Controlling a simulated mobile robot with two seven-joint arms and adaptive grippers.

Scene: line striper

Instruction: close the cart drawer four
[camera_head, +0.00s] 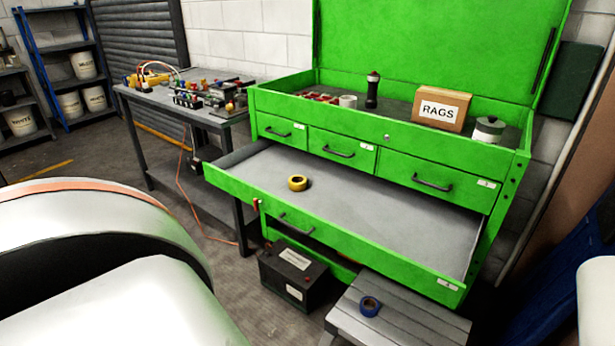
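A green tool cart (517,170) stands at centre right with its lid raised. Its wide drawer (400,215) below a row of three small drawers is pulled far out; I take it as drawer four, but its label is too small to read. The drawer's green front (365,248) faces me, with a dark handle (296,224) and a small red piece near its left part. A yellow tape roll (298,183) lies on the drawer's grey floor. The three small drawers above look shut. Neither of my grippers is in view.
A cluttered workbench (135,92) is to the left. Large white rounded shapes fill the lower left.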

